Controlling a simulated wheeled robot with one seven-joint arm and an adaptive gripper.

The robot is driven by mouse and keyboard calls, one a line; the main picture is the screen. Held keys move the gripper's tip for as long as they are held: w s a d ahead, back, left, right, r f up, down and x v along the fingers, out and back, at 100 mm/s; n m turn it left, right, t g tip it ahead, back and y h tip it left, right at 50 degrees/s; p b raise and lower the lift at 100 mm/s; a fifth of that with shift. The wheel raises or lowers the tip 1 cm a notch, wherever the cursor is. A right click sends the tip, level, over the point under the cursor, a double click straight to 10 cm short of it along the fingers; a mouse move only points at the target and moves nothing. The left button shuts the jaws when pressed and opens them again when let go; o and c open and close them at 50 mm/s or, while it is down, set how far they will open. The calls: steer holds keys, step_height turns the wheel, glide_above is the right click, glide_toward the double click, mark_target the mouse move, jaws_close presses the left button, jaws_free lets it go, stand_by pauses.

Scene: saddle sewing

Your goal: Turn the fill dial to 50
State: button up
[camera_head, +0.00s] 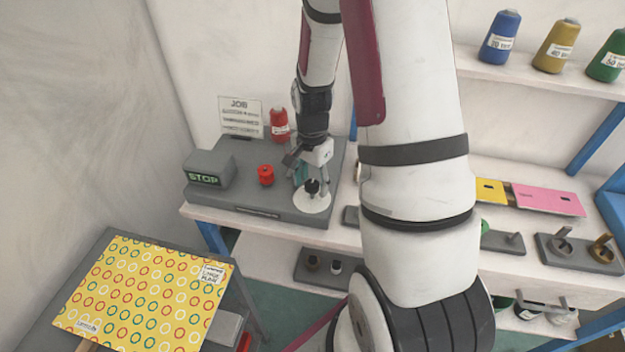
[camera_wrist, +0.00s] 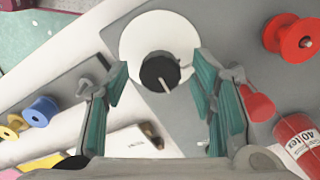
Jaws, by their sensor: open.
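The fill dial is a black knob (camera_wrist: 160,72) with a pale pointer line, set on a round white plate (camera_wrist: 140,30). In the wrist view it sits between and beyond my open fingers, with a gap on both sides. In the head view the knob (camera_head: 312,187) stands on the white plate (camera_head: 312,203) at the right front of a grey machine base (camera_head: 240,200). My gripper (camera_head: 305,175) is just above and behind it there. Its teal finger pads (camera_wrist: 155,105) are apart and hold nothing. Any scale markings are too small to read.
A red bobbin (camera_wrist: 291,38) and a red thread spool (camera_wrist: 300,145) are near the dial. A grey box reading STOP (camera_head: 208,172) and a JOB card (camera_head: 240,117) stand left and behind. A shelf with thread spools (camera_head: 499,37) is at right.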

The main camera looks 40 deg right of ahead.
steer(key=c, duration=1.1)
steer(key=shift+c, duration=0.2)
steer(key=n+p, duration=0.1)
steer(key=n, duration=0.3)
steer(key=shift+n+p, duration=0.6)
steer(key=shift+n, duration=1.2)
steer(key=shift+w, duration=0.1)
steer(key=o, duration=1.1)
